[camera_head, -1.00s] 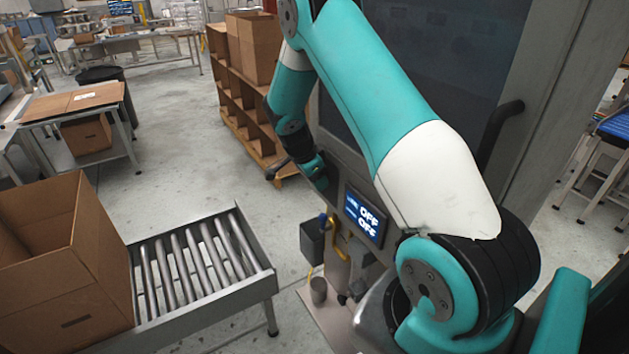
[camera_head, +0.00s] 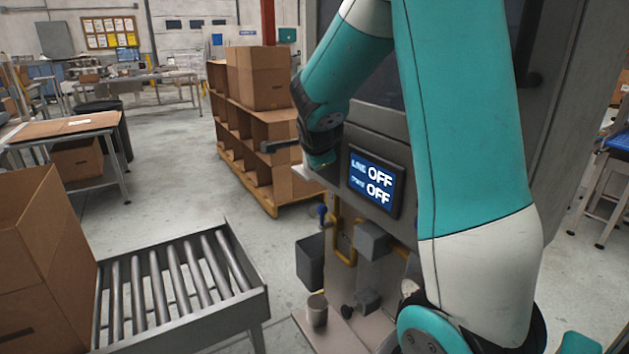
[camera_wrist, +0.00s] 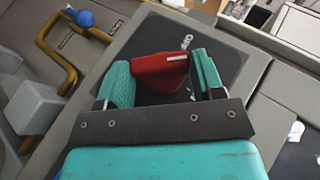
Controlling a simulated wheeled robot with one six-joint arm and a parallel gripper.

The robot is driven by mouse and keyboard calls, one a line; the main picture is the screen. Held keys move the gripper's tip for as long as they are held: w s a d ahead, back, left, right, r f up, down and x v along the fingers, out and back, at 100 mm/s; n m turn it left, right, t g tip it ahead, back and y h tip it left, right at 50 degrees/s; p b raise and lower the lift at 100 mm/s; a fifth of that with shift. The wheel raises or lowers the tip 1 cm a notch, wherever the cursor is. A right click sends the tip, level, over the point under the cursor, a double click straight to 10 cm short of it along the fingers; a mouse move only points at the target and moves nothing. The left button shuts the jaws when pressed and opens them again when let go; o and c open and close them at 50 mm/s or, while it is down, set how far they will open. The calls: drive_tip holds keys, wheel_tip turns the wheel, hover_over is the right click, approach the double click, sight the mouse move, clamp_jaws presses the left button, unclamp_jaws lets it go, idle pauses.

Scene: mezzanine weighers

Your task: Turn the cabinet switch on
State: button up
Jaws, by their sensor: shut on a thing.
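The red cabinet switch (camera_wrist: 160,74) shows in the wrist view on a dark plate (camera_wrist: 228,62) on the grey cabinet face. It has a white mark near its right end. My gripper (camera_wrist: 159,64) has its two teal fingers on either side of the red switch and is shut on it. In the head view my gripper (camera_head: 319,158) is at the cabinet front, left of a display (camera_head: 376,182) that reads OFF on both lines. The switch is hidden there by my arm.
A roller conveyor (camera_head: 262,297) with a cardboard box (camera_head: 40,270) is at lower left. A wooden shelf with boxes (camera_head: 232,152) stands behind. Yellow pipes (camera_wrist: 62,82) and a grey box (camera_wrist: 33,108) are beside the switch. Open floor lies between conveyor and shelf.

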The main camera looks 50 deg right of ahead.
drive_tip(key=t+b, duration=0.1)
drive_tip(key=b, duration=0.4)
drive_tip(key=f+m+t+h+b, duration=0.1)
drive_tip(key=b, duration=0.4)
drive_tip(key=f+t+h+b, duration=0.1)
drive_tip(key=t+b, duration=0.1)
drive_tip(key=b, duration=0.3)
drive_tip(key=shift+s+f+b, duration=0.1)
drive_tip(key=shift+s+b, duration=0.15)
drive_tip(key=shift+b, duration=0.1)
drive_tip(key=m+t+h+b, duration=0.1)
drive_tip(key=b, duration=0.6)
drive_tip(key=shift+t, duration=0.3)
drive_tip(key=shift+b, duration=0.6)
drive_tip(key=shift+r+t+b, duration=0.3)
drive_tip(key=shift+b, duration=0.2)
drive_tip(key=shift+r+h, duration=0.1)
drive_tip(key=shift+h, duration=0.2)
drive_tip(key=o, duration=0.9)
